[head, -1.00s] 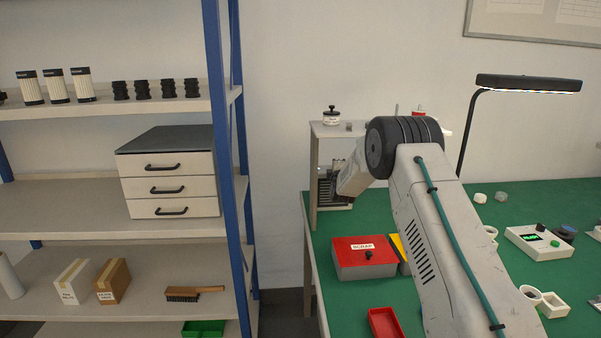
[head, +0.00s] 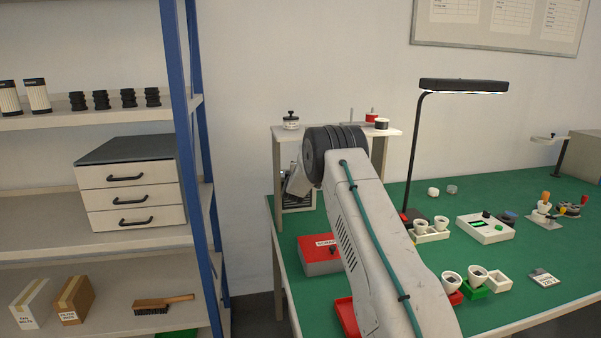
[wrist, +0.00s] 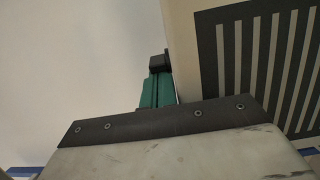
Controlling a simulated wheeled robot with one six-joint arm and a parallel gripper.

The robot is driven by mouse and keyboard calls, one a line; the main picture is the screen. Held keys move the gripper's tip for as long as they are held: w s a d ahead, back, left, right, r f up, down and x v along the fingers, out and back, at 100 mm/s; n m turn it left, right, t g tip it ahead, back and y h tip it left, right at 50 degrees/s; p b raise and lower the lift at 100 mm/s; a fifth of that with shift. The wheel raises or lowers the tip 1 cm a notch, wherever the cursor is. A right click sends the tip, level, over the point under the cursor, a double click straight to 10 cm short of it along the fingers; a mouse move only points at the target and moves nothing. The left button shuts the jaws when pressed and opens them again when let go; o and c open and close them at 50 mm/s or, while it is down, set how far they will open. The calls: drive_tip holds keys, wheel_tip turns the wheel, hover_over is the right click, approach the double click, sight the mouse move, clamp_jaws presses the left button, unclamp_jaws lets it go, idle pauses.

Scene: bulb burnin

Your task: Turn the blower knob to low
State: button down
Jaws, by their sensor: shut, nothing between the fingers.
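In the wrist view a pale box face with a dark slatted grille (wrist: 265,60) fills the upper right; it looks like the blower. The grille also shows in the head view (head: 298,203), under the small raised shelf and partly behind my arm. I cannot make out the blower knob in either view. My gripper (wrist: 159,62) shows in the wrist view as teal fingers with a dark tip, shut and empty. It appears just left of the box's edge; whether it touches is unclear. In the head view my arm hides the fingertips.
The raised shelf (head: 263,131) bears small jars. A red box (head: 316,262) and red tray (head: 346,316) sit near my arm on the green bench (head: 560,225). A desk lamp (head: 463,86) stands right of my arm. Shelving (head: 180,120) stands at left.

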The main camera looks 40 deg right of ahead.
drive_tip(key=shift+w+a, duration=0.35)
idle(0.6)
drive_tip(key=v, duration=0.7)
drive_tip(key=shift+s+a, duration=0.15)
drive_tip(key=shift+s, duration=0.2)
drive_tip(key=shift+a, duration=0.1)
